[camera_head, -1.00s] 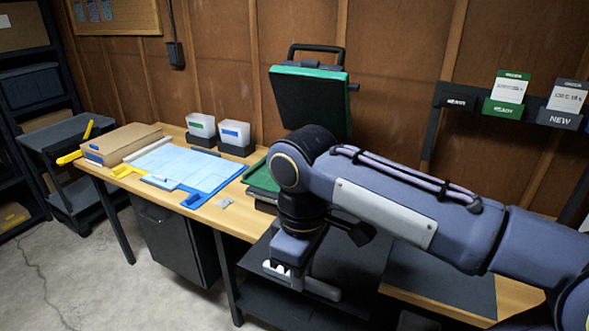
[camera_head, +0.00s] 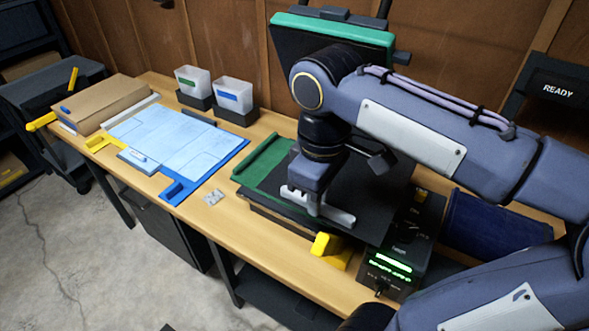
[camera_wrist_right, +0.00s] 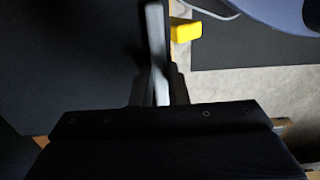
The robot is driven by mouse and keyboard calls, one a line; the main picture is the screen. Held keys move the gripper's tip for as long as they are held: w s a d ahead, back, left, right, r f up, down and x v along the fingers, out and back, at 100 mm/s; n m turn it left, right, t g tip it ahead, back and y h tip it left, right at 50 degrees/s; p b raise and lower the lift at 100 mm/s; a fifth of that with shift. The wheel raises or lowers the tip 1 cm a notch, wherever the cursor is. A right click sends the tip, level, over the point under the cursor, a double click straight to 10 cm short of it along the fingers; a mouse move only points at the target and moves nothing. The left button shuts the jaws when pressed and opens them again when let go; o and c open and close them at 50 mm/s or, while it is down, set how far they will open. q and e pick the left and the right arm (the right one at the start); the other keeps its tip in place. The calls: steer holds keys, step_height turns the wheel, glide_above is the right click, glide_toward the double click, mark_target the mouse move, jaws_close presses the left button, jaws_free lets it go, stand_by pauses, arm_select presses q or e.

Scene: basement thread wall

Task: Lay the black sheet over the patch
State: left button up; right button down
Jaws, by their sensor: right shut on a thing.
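My right gripper (camera_head: 316,208) is shut on the near edge of the black sheet (camera_head: 378,196). The sheet spreads out roughly flat above the lower bed of the press; I cannot tell whether it touches it. In the right wrist view, the closed fingers (camera_wrist_right: 158,75) show against the dark sheet (camera_wrist_right: 65,60). The press's green lower part (camera_head: 262,166) shows left of the sheet. Its raised upper plate (camera_head: 325,42) stands open behind. The patch cannot be seen; the sheet and my arm cover that area. My left gripper is not in view.
A control box (camera_head: 392,268) with green lit text stands right of the press, near a yellow block (camera_head: 331,249). Dark blue cloth (camera_head: 495,226) lies farther right. A light blue board (camera_head: 175,138), white bins (camera_head: 232,94) and a cardboard box (camera_head: 107,102) occupy the left bench.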

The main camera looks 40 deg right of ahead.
mark_target(285, 186)
steer(key=w+f, duration=0.1)
steer(key=w, duration=0.1)
steer(key=w+a+f, duration=0.1)
steer(key=w, duration=0.2)
steer(key=w+f, duration=0.1)
steer(key=w, duration=0.2)
steer(key=shift+a+f+p, duration=0.15)
steer(key=shift+f+p, duration=0.1)
steer(key=shift+p, duration=0.15)
steer(key=w+f, duration=0.5)
steer(key=f, duration=0.4)
steer(key=shift+w+a+f, duration=0.15)
steer(key=shift+a, duration=0.2)
steer(key=shift+f, duration=0.1)
steer(key=shift+f+b, duration=0.25)
steer(key=shift+b, duration=0.1)
steer(key=c, duration=1.4)
jaws_free()
steer(key=shift+r, duration=0.15)
